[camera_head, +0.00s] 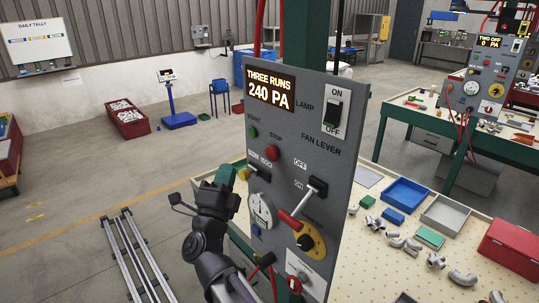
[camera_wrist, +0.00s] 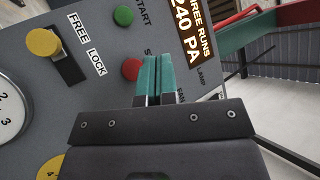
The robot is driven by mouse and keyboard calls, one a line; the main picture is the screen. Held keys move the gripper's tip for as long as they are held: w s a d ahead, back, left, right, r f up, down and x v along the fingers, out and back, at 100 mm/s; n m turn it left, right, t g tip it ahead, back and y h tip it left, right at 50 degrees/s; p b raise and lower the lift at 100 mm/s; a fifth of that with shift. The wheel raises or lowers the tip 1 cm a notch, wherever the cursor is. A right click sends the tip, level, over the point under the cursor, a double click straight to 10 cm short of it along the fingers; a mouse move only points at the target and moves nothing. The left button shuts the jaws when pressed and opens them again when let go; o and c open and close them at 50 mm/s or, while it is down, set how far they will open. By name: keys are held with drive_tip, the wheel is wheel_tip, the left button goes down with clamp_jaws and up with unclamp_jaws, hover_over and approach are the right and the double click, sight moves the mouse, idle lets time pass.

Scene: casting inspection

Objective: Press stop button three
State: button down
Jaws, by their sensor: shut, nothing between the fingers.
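The grey control panel (camera_head: 340,165) nearest me has a lit display (camera_head: 270,88) reading "THREE RUNS 240 PA". Its red stop button (camera_head: 272,152) sits under the STOP label, below and right of the green start button (camera_head: 252,132). In the wrist view the red stop button (camera_wrist: 131,69) lies just left of my gripper's teal fingertips (camera_wrist: 157,75), partly beside them. My gripper (camera_head: 224,174) is shut and empty, left of the panel in the head view. I cannot tell whether the fingertips touch the panel. The green button also shows in the wrist view (camera_wrist: 123,15).
A yellow-knobbed FREE/LOCK lever (camera_wrist: 43,43) and a round gauge (camera_head: 261,210) are close to my gripper. A second panel (camera_head: 488,85), reading "TWO OFF 0 PA", stands at the back right.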

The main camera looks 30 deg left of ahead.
drive_tip(key=w+d, duration=0.2)
drive_tip(key=w, duration=0.6)
drive_tip(key=shift+d, duration=0.4)
drive_tip(key=shift+w, duration=0.1)
idle(1.4)
drive_tip(key=shift+w+d, duration=0.15)
drive_tip(key=shift+w, duration=0.2)
drive_tip(key=shift+w+d, duration=0.15)
drive_tip(key=shift+w, duration=0.3)
idle(0.7)
drive_tip(key=shift+s, duration=0.1)
drive_tip(key=shift+s+a, duration=0.25)
drive_tip(key=shift+s, duration=0.45)
drive_tip(key=shift+s, duration=0.1)
drive_tip(key=s, duration=0.1)
drive_tip(key=s+a, duration=0.1)
drive_tip(key=s, duration=0.2)
drive_tip(key=shift+s+a, duration=0.25)
drive_tip(key=shift+a, duration=0.1)
